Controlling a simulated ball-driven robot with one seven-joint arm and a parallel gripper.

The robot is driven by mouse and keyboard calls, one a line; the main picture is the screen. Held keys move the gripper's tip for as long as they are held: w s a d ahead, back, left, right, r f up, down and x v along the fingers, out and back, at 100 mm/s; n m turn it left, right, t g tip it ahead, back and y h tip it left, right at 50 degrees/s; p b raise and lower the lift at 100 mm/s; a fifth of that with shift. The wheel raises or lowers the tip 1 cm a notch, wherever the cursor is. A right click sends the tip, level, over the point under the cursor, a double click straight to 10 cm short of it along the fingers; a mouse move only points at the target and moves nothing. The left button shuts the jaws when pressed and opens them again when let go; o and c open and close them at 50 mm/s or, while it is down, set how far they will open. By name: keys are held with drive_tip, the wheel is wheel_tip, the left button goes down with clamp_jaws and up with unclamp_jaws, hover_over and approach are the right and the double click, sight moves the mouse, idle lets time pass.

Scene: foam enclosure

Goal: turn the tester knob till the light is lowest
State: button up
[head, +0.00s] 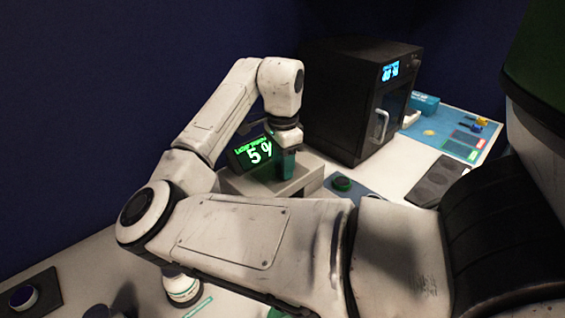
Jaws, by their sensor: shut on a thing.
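The tester (310,179) is a pale grey box on the white bench, with a dark display (245,155) at its back. The display shows green text, partly covered, with "5 %" readable. My gripper (288,164) points down over the tester, to the right of the display. Its fingers are closed at the knob, which is hidden by the fingers and too small to make out. The tester's light cannot be told apart from the display in this view. My arm covers the front of the tester.
A black oven-like machine (345,100) with a lit blue screen stands right behind the tester. A blue mat (455,135) with small items lies far right. A white round container (182,288) stands front left.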

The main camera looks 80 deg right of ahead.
drive_tip(key=shift+r+n+p, duration=0.1)
drive_tip(key=shift+n+p, duration=0.2)
drive_tip(key=shift+p, duration=0.05)
drive_tip(key=shift+c, duration=0.4)
drive_tip(key=shift+r+n+p, duration=0.1)
drive_tip(key=shift+n+p, duration=0.4)
drive_tip(key=shift+p, duration=0.15)
drive_tip(key=shift+n+p, duration=1.1)
drive_tip(key=shift+p, duration=0.1)
drive_tip(key=n+p, duration=0.3)
drive_tip(key=shift+n+p, duration=0.55)
drive_tip(key=shift+n, duration=0.05)
drive_tip(key=o, duration=1.1)
drive_tip(key=shift+f, duration=0.2)
drive_tip(key=shift+c, duration=0.2)
